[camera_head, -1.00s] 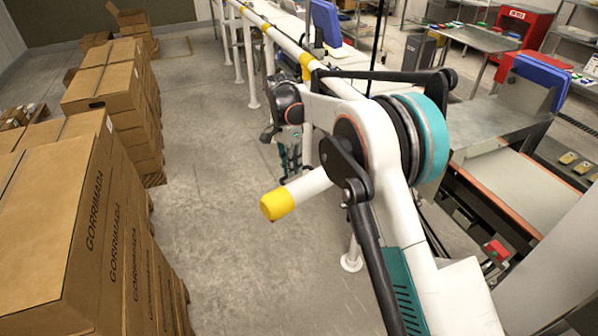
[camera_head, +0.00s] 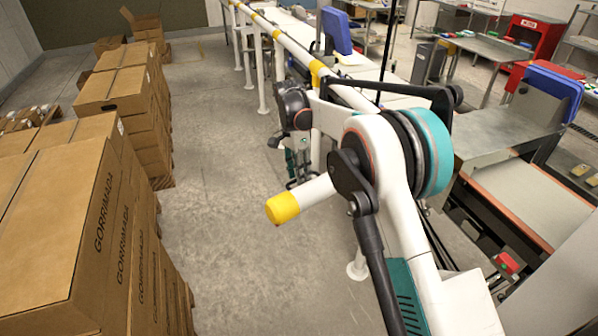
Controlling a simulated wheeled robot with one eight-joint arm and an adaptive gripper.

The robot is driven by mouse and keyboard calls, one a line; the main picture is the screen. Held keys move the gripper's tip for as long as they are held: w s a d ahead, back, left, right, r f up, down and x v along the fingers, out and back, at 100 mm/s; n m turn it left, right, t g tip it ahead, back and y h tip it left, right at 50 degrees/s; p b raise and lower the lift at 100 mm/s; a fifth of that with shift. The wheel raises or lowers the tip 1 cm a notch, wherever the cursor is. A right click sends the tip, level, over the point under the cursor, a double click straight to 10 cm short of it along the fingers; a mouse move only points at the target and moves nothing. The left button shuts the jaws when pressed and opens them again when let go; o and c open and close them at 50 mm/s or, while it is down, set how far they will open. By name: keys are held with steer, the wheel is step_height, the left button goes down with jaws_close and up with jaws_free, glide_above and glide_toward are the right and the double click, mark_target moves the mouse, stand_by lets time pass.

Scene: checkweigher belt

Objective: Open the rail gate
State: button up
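A white guard rail (camera_head: 287,43) with yellow bands runs from the back toward me along the left side of the conveyor line, on white posts (camera_head: 262,80). A white tube with a yellow end (camera_head: 284,207) sticks out to the left below my arm's elbow. My arm hides where it joins, so I cannot tell whether it is the rail gate. My gripper (camera_head: 297,172) hangs fingers down on the near left side of the rail, beyond the yellow end. It is small and partly hidden, and I see nothing clearly held in it.
Stacks of cardboard boxes (camera_head: 62,225) stand on the left. Bare grey floor (camera_head: 215,140) lies between them and the rail. A machine with a belt (camera_head: 535,195) and a blue bin (camera_head: 550,85) stand on the right. A post base (camera_head: 358,268) is on the floor below my arm.

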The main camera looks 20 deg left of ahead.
step_height(320, 180, up, 12)
steer(key=w+a, duration=0.1)
steer(key=shift+w+a, duration=0.2)
steer(key=shift+a, duration=0.15)
